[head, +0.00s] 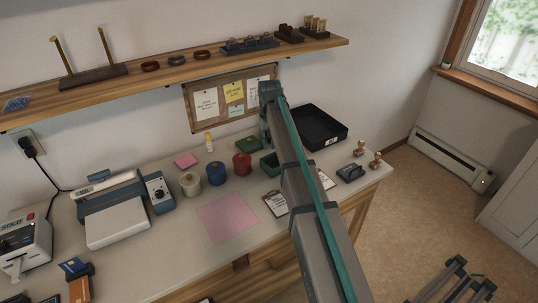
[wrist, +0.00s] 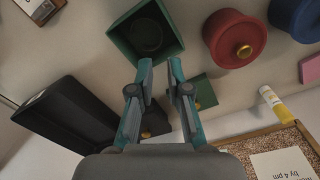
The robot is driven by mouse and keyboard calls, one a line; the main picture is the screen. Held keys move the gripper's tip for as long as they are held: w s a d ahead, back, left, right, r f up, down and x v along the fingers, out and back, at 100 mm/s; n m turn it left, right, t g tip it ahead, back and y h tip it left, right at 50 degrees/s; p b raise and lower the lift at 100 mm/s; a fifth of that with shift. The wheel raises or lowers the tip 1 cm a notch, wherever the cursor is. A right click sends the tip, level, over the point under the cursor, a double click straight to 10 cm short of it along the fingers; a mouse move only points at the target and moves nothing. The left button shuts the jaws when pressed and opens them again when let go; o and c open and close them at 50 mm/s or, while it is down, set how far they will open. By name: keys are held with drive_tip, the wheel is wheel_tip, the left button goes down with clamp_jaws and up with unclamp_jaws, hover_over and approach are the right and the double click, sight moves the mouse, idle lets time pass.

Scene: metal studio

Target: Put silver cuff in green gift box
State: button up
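The green gift box (wrist: 146,38) stands open in the wrist view, just beyond my fingertips. A dark round shape shows on its floor; I cannot tell whether it is the silver cuff or part of the box. The box also shows in the head view (head: 269,164), partly behind my arm. A green lid with a gold knob (wrist: 204,92) lies beside it, partly behind one finger. My gripper (wrist: 161,66) is open, its fingers apart with nothing visible between them. In the head view my arm hides the fingers. I cannot make out the silver cuff for sure in either view.
A black tray (head: 318,128) is right of the box. Red (head: 242,164), blue (head: 216,173) and cream (head: 190,183) round containers stand to its left. A cork board (head: 232,98) and a wooden shelf (head: 180,70) are behind. A pink sheet (head: 228,217) lies on the desk.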

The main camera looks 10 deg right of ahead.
wheel_tip(320, 180, up, 2)
idle(0.5)
